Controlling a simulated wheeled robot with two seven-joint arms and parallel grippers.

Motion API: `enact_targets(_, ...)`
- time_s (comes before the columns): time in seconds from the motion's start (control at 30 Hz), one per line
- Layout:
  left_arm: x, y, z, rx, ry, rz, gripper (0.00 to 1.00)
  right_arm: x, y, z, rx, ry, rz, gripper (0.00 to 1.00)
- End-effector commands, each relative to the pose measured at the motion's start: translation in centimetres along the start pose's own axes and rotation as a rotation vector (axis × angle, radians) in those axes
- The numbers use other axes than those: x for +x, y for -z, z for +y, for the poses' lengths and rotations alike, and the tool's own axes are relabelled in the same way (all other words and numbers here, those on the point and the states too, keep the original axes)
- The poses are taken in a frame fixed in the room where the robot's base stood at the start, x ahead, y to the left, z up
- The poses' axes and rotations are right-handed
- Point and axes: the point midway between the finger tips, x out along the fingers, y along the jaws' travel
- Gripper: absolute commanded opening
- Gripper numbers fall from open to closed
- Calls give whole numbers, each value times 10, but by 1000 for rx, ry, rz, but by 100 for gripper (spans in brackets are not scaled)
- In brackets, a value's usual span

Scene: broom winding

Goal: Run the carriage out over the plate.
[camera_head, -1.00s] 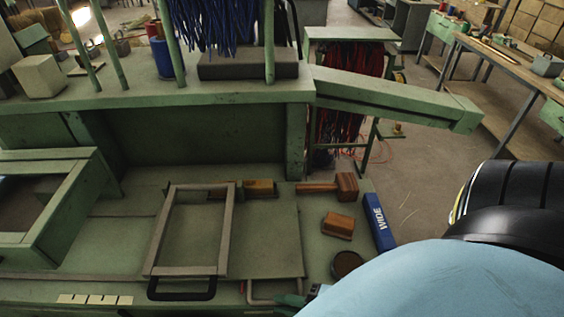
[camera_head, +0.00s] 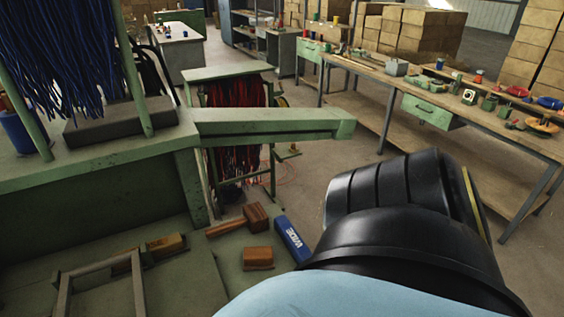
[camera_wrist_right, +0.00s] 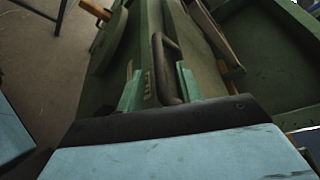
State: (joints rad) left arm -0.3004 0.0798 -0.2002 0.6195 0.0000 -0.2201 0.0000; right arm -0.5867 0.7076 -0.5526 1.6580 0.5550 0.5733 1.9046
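The carriage, a grey-brown rectangular frame (camera_head: 138,290), lies at the lower left of the head view, cut off by the picture's bottom edge. The flat green plate (camera_head: 190,285) shows to its right. A dark, bowed handle (camera_wrist_right: 161,65) shows in the right wrist view. My right gripper (camera_wrist_right: 158,86) is open, with one green finger on each side of the handle and a visible gap at the left finger. I cannot tell whether the right finger touches it. My left gripper is in neither view.
A wooden mallet (camera_head: 240,221), a wooden block (camera_head: 257,258) and a blue box (camera_head: 292,239) lie right of the plate. A green arm (camera_head: 270,125) of the bench juts right. A long workbench (camera_head: 470,130) stands beyond open floor.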

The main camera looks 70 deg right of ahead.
Motion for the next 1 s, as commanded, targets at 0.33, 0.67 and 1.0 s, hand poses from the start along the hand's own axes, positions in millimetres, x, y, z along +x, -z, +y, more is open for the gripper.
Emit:
enact_targets(0.33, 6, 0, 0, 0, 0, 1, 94, -79, 1, 2, 0, -6, 2, 36)
enact_targets(0.67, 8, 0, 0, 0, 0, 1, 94, -114, 1, 0, -1, -1, 1, 36)
enact_targets(1.0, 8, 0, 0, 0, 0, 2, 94, -115, 0, 0, -1, 0, 1, 36)
